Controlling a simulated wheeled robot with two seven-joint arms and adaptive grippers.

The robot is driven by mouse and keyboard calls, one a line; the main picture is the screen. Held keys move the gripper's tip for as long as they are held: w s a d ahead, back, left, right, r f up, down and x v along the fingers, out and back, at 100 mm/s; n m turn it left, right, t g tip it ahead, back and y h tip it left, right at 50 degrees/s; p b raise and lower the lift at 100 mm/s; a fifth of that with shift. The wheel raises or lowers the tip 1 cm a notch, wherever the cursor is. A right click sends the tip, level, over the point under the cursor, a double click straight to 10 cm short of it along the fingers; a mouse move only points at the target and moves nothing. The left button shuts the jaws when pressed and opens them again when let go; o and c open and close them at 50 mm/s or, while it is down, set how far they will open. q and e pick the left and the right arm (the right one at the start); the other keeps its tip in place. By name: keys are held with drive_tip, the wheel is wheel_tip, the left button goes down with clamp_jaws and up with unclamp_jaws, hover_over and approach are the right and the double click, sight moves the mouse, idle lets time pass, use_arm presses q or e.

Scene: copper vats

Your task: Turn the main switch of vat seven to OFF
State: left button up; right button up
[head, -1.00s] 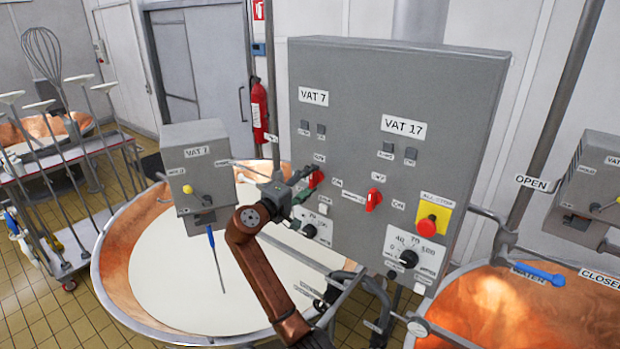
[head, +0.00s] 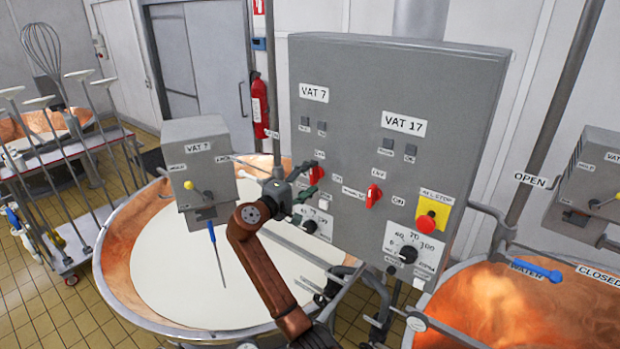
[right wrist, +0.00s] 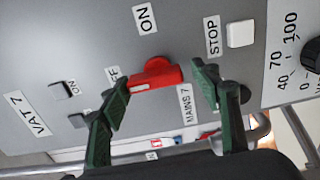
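The red main switch of vat seven (head: 316,174) is on the grey panel, below the VAT 7 label (head: 314,93). In the right wrist view, the red handle (right wrist: 155,74) lies with one end towards the OFF label (right wrist: 113,75); the ON label (right wrist: 145,18) is off to its side. My right gripper (head: 305,184) is at this switch, also seen in the right wrist view (right wrist: 162,82). Its green fingers are apart, one on each side of the handle, with a gap at the right finger. I cannot tell whether the left finger touches. My left gripper is not in view.
The vat 17 red switch (head: 374,196), the red stop button (head: 426,222) and black dials share the panel. A white STOP button (right wrist: 240,34) is close to my right finger. A small VAT 7 box (head: 200,165) stands left, over the milk-filled copper vat (head: 115,270).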

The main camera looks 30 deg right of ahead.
drive_tip(key=shift+o, duration=0.7)
drive_tip(key=shift+r, duration=0.2)
drive_tip(key=shift+a, duration=0.2)
drive_tip(key=v, duration=1.1)
drive_tip(key=shift+s+a, duration=0.15)
drive_tip(key=shift+a, duration=0.15)
